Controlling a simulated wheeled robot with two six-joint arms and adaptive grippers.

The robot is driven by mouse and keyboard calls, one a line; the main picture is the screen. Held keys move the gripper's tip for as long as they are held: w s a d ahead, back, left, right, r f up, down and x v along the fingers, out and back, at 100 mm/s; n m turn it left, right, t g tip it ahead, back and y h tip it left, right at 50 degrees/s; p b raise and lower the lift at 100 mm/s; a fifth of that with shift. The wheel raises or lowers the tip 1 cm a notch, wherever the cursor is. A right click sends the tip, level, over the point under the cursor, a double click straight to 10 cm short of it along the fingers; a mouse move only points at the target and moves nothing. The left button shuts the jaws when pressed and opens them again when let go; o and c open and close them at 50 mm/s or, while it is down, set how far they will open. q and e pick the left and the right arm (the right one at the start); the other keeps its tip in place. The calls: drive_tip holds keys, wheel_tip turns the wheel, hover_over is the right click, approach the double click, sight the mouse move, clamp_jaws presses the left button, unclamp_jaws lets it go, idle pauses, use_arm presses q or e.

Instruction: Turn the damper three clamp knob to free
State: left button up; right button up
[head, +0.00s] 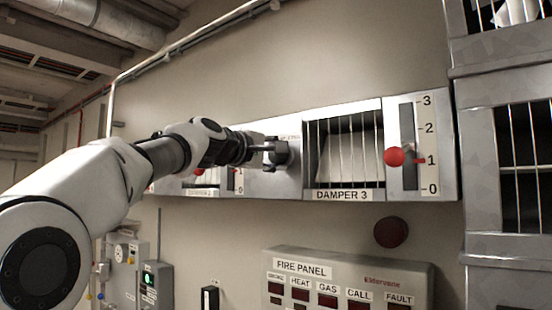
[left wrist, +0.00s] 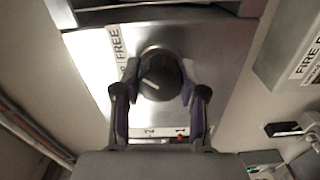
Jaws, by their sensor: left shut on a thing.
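The damper three clamp knob (head: 281,153) is a dark round knob on the grey metal panel, just left of the DAMPER 3 window (head: 345,150). My left gripper (head: 268,152) reaches it from the left. In the left wrist view the knob (left wrist: 158,82) sits between the two fingertips (left wrist: 159,84), which are shut on its sides. A short white mark shows on the knob face. The word FREE (left wrist: 117,42) is printed on the plate at its upper left; other print by the knob is hidden or unreadable. My right gripper is in neither view.
Right of the window, a red ball lever (head: 394,157) stands near 1 on a 0 to 3 scale. Below are a dark red round button (head: 391,232) and the fire panel (head: 350,275). Metal cabinets (head: 505,150) stand at right. The damper 2 unit is partly behind my arm.

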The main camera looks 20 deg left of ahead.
use_arm(q)
drive_tip(key=shift+a+r+m, duration=0.1)
drive_tip(key=shift+r+m, duration=0.2)
drive_tip(key=shift+m, duration=0.2)
drive_tip(key=o, duration=1.1)
drive_tip(key=shift+w, duration=0.1)
drive_tip(key=shift+o, duration=0.2)
drive_tip(key=shift+w+f, duration=0.1)
drive_tip(key=shift+f, duration=0.1)
